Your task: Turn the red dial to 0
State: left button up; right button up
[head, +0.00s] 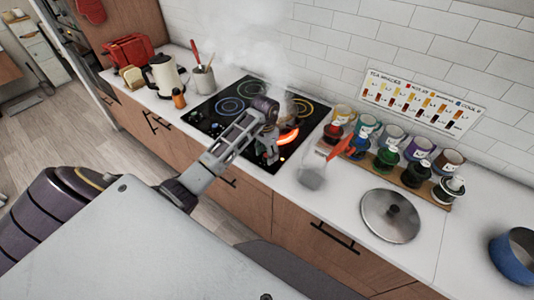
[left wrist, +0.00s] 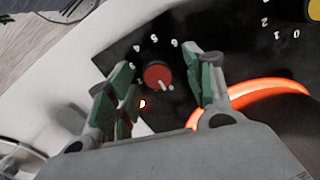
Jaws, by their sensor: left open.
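The red dial (left wrist: 158,77) sits on the black cooktop (left wrist: 270,65) in the left wrist view. White numbers curve around it, and its white pointer mark faces the lower right; which number it points to is unclear. My left gripper (left wrist: 160,72) is open, with its green-padded fingers on either side of the dial; I cannot tell if they touch it. In the head view my left gripper (head: 267,152) is over the front right part of the cooktop (head: 218,127), and it hides the dial. My right gripper is not in view.
A burner (head: 288,136) glows orange beside the gripper, and steam rises behind. A red-handled utensil (head: 312,178), mugs (head: 392,138), and a metal lid (head: 390,216) are to the right. A kettle (head: 163,76) and utensil crock (head: 202,78) stand left.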

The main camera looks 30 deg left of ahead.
aim_at(266, 154)
pick_arm(q)
jog(key=shift+r, duration=0.15)
jog(key=shift+a+r, duration=0.2)
jog(key=shift+r, duration=3.4)
jog(key=shift+f, duration=0.1)
